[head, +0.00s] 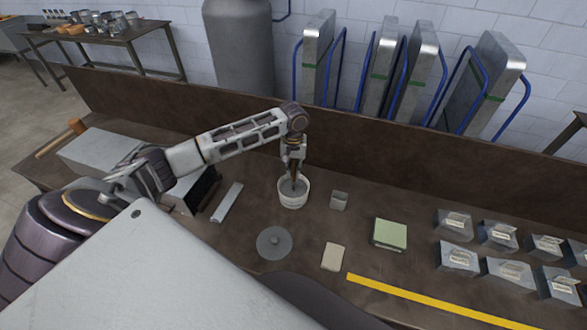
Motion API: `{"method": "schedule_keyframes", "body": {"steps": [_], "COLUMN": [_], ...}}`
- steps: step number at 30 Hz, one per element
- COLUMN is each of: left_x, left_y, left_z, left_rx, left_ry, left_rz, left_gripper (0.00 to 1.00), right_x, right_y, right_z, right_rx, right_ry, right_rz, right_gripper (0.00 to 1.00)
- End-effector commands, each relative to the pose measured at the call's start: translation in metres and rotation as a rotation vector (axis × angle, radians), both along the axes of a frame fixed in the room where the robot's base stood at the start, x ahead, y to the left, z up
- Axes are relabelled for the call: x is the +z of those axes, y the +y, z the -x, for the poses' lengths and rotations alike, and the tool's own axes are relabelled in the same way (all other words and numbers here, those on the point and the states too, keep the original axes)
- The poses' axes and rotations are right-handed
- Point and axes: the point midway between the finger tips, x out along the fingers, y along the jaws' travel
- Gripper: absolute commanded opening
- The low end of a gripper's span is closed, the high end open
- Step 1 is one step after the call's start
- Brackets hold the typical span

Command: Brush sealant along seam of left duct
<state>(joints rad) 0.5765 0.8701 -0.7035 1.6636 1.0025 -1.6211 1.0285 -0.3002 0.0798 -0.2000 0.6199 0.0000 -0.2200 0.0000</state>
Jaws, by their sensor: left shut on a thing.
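My left gripper (294,168) points down over a white pot (292,201) on the brown bench. It is shut on a thin, upright tool, likely the brush, whose lower end is inside the pot. The bristles are hidden in the pot, and I cannot tell whether they touch the grey contents. A long grey metal box, possibly the left duct (98,151), lies on the left of the bench, partly behind my left arm. No seam can be made out on it. My right gripper is not in view.
A round grey lid (274,243), a beige pad (333,257), a small grey cup (339,201) and a green-topped block (389,234) lie near the pot. Several labelled metal pieces (457,257) stand at right behind a yellow strip (430,300). A mallet (76,127) lies far left.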

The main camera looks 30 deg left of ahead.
Motion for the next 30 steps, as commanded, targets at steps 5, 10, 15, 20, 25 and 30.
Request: {"method": "schedule_keyframes", "body": {"steps": [5, 10, 15, 20, 25, 30], "left_x": [-0.0014, -0.0027, -0.0039, -0.0051, -0.0064, -0.0076], "left_y": [-0.0001, -0.0001, -0.0001, -0.0001, -0.0001, -0.0001], "left_z": [0.0000, 0.0000, 0.0000, 0.0000, 0.0001, 0.0001], "left_rx": [0.000, 0.000, 0.000, 0.000, 0.000, 0.000], "left_ry": [0.000, 0.000, 0.000, 0.000, 0.001, 0.001], "left_rz": [0.000, 0.000, 0.000, 0.000, 0.000, 0.000], "left_gripper": [0.00, 0.00, 0.00, 0.00, 0.00, 0.00], "right_x": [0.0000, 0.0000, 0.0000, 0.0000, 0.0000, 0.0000], "right_y": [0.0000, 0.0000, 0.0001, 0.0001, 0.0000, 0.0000], "right_z": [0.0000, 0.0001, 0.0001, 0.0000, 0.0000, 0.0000], "right_rx": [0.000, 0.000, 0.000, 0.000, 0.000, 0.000], "right_ry": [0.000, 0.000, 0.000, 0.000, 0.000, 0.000], "right_rz": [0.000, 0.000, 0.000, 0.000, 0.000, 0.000], "right_gripper": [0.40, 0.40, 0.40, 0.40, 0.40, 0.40]}}
